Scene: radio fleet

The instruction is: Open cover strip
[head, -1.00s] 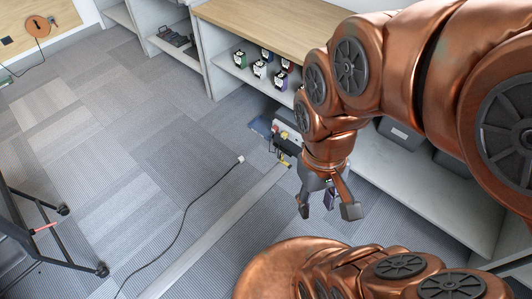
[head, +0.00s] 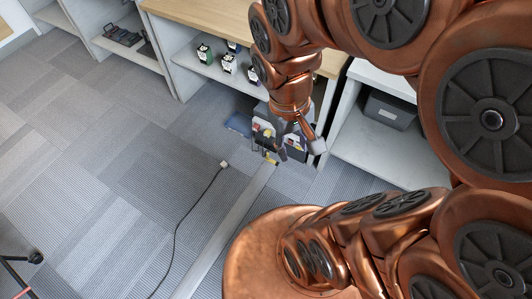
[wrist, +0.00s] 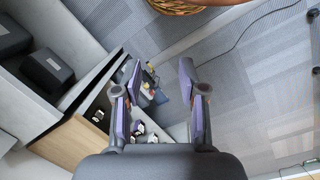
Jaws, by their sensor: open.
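The cover strip appears to be the long flat grey strip (head: 230,222) lying on the carpet. In the head view it runs diagonally from the floor items by the shelf down to my base. In the wrist view a pale band (wrist: 192,38) at the top looks like the same strip. It looks flat and shut along its visible length; my base hides its near end. My gripper (head: 300,150) is open and empty, above the strip's far end and to its right. The wrist view shows its two fingers (wrist: 160,95) spread apart, with no object held between them.
A black cable (head: 188,207) with a pale plug (head: 223,164) lies left of the strip. Tools and a box (head: 264,134) stand on the floor beside the wooden-topped shelf unit (head: 200,15). A dark bin (head: 390,109) sits on the right shelf.

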